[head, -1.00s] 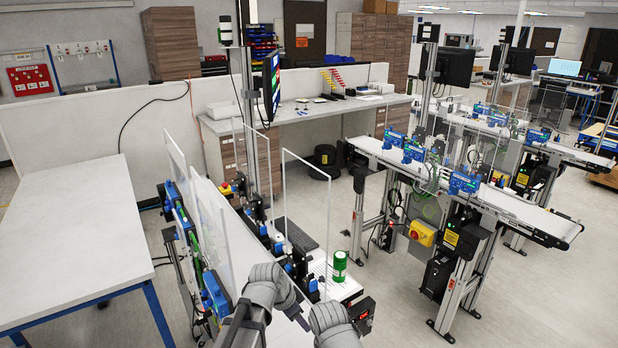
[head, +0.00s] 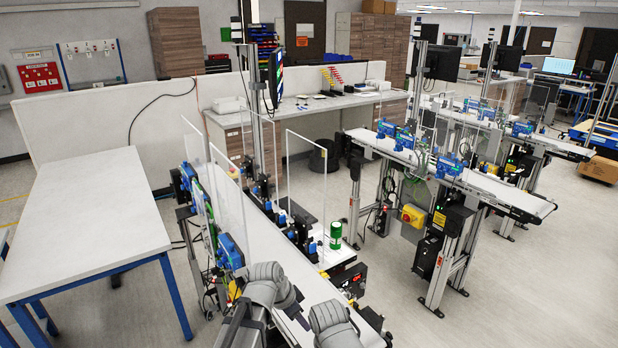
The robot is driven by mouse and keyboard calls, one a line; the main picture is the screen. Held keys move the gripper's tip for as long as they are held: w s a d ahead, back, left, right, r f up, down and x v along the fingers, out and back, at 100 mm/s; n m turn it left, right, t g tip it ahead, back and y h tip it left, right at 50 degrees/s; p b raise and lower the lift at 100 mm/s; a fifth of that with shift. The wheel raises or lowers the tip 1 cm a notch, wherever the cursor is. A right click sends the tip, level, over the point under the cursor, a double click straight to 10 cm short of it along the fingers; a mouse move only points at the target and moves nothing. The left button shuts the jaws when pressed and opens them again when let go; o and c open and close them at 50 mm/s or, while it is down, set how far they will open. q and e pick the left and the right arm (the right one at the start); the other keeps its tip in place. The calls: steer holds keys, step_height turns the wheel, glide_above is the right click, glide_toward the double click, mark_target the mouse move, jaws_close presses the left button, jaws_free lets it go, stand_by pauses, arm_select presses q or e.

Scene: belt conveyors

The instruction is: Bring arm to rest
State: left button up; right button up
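My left arm (head: 262,288) comes in at the bottom centre, over the near end of the near conveyor. Part of my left gripper (head: 293,303) shows as a dark shape beside its grey wrist links. Its fingers are too small and too covered to tell open from shut. My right arm's grey link (head: 335,325) shows at the bottom edge, to the right of the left arm. My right gripper does not show. No held object can be seen.
The near conveyor (head: 268,250) has clear upright panels along it. A green can (head: 336,235) stands upright on its right side. A white table (head: 90,215) with blue legs is at left. Another conveyor (head: 480,185) stands at right. Open floor lies between the conveyors.

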arm_select(q)
steer(key=s+a+f+n+g+y+b, duration=0.1)
steer(key=s+a+f+n+y+b, duration=0.1)
steer(key=s+f+b, duration=0.5)
steer(key=s+a+f+n+g+y+b, duration=0.1)
steer(key=s+f+n+y+b, duration=0.2)
steer(key=s+f+n+b, duration=0.2)
steer(key=s+f+b, duration=0.3)
steer(key=s+f, duration=0.1)
steer(key=s, duration=0.1)
steer(key=shift+s+a+f+g, duration=0.25)
steer(key=shift+a+g, duration=0.15)
arm_select(e)
step_height(320, 180, down, 15)
steer(key=s, duration=0.1)
arm_select(q)
steer(key=shift+d, duration=0.1)
stand_by(0.6)
